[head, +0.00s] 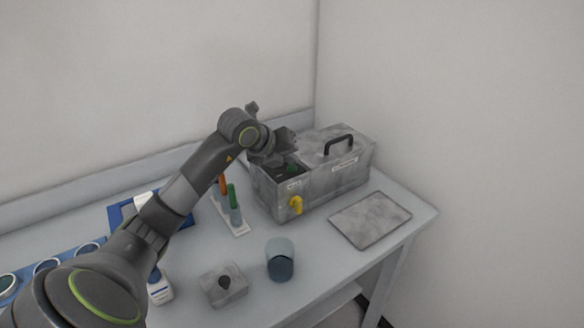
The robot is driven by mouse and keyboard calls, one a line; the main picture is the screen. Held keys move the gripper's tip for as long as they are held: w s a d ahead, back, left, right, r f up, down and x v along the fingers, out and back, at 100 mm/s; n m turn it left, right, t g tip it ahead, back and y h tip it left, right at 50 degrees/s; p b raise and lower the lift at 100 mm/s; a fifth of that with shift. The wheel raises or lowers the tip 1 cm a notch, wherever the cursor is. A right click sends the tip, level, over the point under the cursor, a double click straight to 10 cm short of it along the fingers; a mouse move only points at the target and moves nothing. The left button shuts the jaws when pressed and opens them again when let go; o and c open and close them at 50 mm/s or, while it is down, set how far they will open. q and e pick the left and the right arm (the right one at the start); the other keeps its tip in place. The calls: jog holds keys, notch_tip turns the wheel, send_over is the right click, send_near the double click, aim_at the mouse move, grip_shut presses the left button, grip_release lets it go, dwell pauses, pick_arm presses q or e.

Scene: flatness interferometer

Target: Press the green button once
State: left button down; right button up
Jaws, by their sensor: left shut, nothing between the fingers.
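The grey mottled instrument box (335,182) stands at the back right of the table, with a black handle on top and a yellow hook-like part on its front. A small dark green spot, seemingly the green button (291,168), shows on the lower left part of its top. My left gripper (286,148) is shut and empty, just above and behind that spot in the picture. I cannot tell whether it touches the box. Part of the box's left top is hidden behind the gripper. My right gripper is not in view.
A rack (238,226) with orange- and green-topped tubes stands left of the box. A blue tray (122,217) is partly behind my arm.

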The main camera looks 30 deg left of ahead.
aim_at(289, 168)
pick_arm(q)
jog(key=shift+f+b, duration=0.5)
dwell(0.6)
jog(key=shift+s+d, duration=0.1)
jog(key=shift+r+p, duration=0.55)
jog(key=shift+r, duration=0.35)
jog(key=shift+r, duration=0.1)
jog(key=shift+r+p, duration=1.5)
jog(key=shift+r, duration=0.9)
